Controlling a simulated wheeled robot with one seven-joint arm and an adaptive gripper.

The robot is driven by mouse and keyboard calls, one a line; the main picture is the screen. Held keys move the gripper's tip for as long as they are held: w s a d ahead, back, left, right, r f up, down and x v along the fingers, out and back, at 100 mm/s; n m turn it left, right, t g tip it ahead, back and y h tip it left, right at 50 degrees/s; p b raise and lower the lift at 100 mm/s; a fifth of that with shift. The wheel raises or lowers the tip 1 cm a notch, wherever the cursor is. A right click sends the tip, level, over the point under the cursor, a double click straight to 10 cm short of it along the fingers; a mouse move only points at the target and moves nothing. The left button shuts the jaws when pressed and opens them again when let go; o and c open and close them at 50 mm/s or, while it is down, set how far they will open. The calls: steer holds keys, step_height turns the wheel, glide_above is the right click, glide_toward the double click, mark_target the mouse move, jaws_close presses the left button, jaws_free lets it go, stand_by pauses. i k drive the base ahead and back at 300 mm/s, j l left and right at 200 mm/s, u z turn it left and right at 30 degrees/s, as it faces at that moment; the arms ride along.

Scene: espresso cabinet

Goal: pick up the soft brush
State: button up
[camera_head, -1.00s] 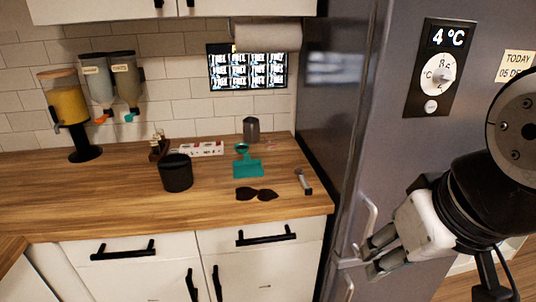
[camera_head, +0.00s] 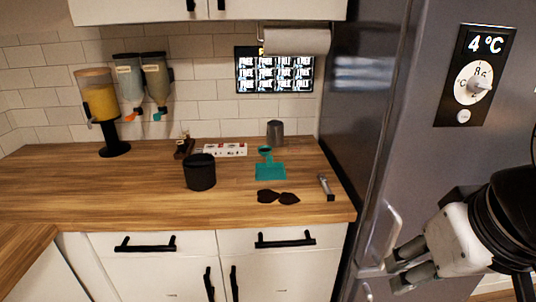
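A small brush-like tool (camera_head: 326,187) lies near the right end of the wooden counter, close to the fridge. It has a pale grey shaft and a dark end toward the front edge; I take it for the soft brush, but it is too small to see bristles. My gripper (camera_head: 391,275) is at the lower right, in front of the fridge, lower in the picture than the brush and to its right. Its two grey fingers point left and stand apart, with nothing seen between them.
Left of the brush are a dark two-lobed item (camera_head: 278,197), a teal scoop-like item (camera_head: 270,171) and a black canister (camera_head: 200,172). A grey cup (camera_head: 275,132) stands behind. The fridge (camera_head: 420,130) and its handle (camera_head: 391,229) border the right side. The left counter is mostly clear.

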mark_target(320, 176)
steer(key=i+j+u, duration=0.1)
steer(key=i+j, duration=0.15)
steer(key=i, duration=0.15)
steer(key=i+j, duration=0.25)
steer(key=i, duration=0.2)
steer(key=i+j+u, duration=0.15)
steer(key=i, duration=0.25)
steer(key=j, duration=0.1)
